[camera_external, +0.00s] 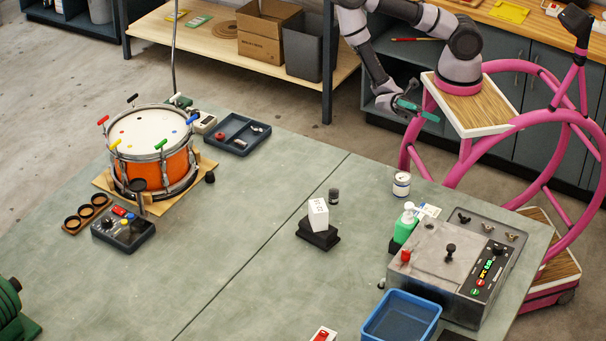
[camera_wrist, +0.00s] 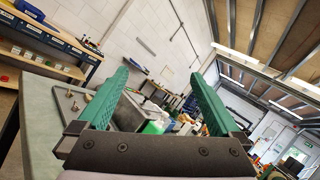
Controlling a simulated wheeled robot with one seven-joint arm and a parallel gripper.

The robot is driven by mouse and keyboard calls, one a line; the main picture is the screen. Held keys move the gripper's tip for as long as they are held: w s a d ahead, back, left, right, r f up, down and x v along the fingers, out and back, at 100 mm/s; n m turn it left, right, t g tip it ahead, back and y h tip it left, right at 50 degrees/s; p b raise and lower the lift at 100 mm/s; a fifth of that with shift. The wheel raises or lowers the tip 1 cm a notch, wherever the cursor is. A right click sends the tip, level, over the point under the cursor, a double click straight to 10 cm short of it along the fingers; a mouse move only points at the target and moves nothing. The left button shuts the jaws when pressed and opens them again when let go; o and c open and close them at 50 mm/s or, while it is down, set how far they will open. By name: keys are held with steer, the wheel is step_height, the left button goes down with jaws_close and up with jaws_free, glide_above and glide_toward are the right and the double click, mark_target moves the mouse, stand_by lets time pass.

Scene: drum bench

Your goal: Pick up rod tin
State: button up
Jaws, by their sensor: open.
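A small white tin with a dark band (camera_external: 401,184), which looks like the rod tin, stands upright on the green-grey bench (camera_external: 240,235), near its back right edge. My gripper (camera_external: 412,108) is above and behind the tin, beyond the bench edge, with its green fingers apart and nothing between them. In the wrist view my gripper (camera_wrist: 160,76) points across the bench toward the far wall. I cannot pick out the tin in the wrist view.
A green bottle (camera_external: 405,222) and a grey machine (camera_external: 450,265) stand in front of the tin. A white box on a black block (camera_external: 318,215) is to its left. An orange drum (camera_external: 155,165) stands far left.

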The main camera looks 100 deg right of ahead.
step_height(320, 180, down, 8)
steer(key=w+a+m+t+h, duration=0.1)
steer(key=w+m+t+h, duration=0.15)
steer(key=m+t, duration=0.95)
steer(key=m+t+h, duration=0.5)
steer(key=m+h, duration=0.1)
steer(key=h, duration=0.2)
glide_toward(397, 186)
steer(key=shift+s+a+r, duration=0.2)
steer(key=shift+r, duration=0.15)
steer(key=shift+s+a+r, duration=0.2)
steer(key=shift+r, duration=0.15)
steer(key=shift+w+a+f+h, duration=0.1)
steer(key=shift+w+a+h, duration=0.1)
steer(key=shift+h, duration=0.15)
steer(key=x, duration=1)
steer(key=shift+w+d+f, duration=0.25)
steer(key=shift+w+f, duration=0.05)
steer(key=shift+f, duration=0.1)
jaws_close()
steer(key=shift+r, duration=0.1)
